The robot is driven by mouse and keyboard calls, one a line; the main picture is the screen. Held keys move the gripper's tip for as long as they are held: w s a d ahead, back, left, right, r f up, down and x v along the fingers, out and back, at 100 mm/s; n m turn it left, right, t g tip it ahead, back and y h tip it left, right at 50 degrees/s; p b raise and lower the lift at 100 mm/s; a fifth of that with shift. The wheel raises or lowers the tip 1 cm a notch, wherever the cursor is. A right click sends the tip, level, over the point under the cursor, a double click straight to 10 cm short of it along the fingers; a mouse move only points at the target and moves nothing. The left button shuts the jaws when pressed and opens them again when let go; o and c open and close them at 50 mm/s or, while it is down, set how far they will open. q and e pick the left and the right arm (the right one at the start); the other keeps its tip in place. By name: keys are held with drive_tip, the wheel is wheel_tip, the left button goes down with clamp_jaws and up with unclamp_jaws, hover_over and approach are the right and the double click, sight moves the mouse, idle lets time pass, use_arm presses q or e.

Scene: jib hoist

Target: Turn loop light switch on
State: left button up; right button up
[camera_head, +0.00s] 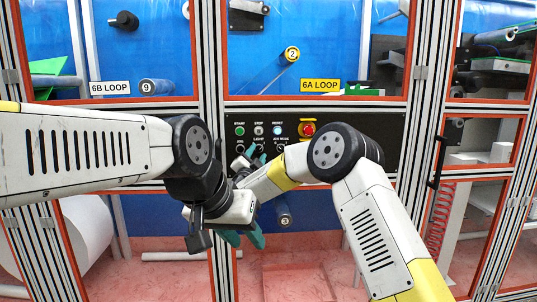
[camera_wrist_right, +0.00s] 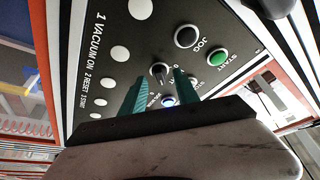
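The black control panel (camera_head: 350,125) fills the middle of the head view. A green start button (camera_head: 240,131) sits at its left end. In the right wrist view, the dark rotary switch knob (camera_wrist_right: 159,70) with a pale pointer lies between the teal fingertips of my right gripper (camera_wrist_right: 158,77). Gaps show on both sides of it; I cannot tell how deep the fingers reach. In the head view, my right gripper (camera_head: 257,154) is at the panel below the LIGHT label and partly hides the switch. My left gripper (camera_head: 243,236) hangs lower, apart from the panel, fingers spread and empty.
A red emergency stop (camera_head: 307,129) with a yellow surround and a blue-lit reset button (camera_head: 278,131) sit right of the switch. In the wrist view, a black jog button (camera_wrist_right: 187,36) and green start button (camera_wrist_right: 217,57) are close by. A door handle (camera_head: 436,168) stands right.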

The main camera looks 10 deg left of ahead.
drive_tip(key=v, duration=0.7)
drive_tip(key=shift+r, duration=0.1)
drive_tip(key=d+r+n+g+y, duration=0.2)
drive_tip(key=d+r+n+y, duration=0.25)
drive_tip(key=r, duration=0.35)
drive_tip(key=s+d+r+n+g+y, duration=0.3)
drive_tip(key=s+d+n+g, duration=0.15)
drive_tip(key=d, duration=0.25)
drive_tip(key=s+d+f+g+h, duration=0.1)
drive_tip(key=s+d+f, duration=0.3)
drive_tip(key=s+d, duration=0.4)
drive_tip(key=s+d+f+n+g+h, duration=0.1)
drive_tip(key=s+d+f+g, duration=0.3)
drive_tip(key=s+d, duration=0.5)
drive_tip(key=s+d+f+g+h, duration=0.3)
drive_tip(key=s+d, duration=0.5)
drive_tip(key=s, duration=0.6)
drive_tip(key=shift+s+d+f, duration=0.2)
drive_tip(key=shift+s+f, duration=0.15)
drive_tip(key=shift+f, duration=0.55)
drive_tip(key=shift+g, duration=0.25)
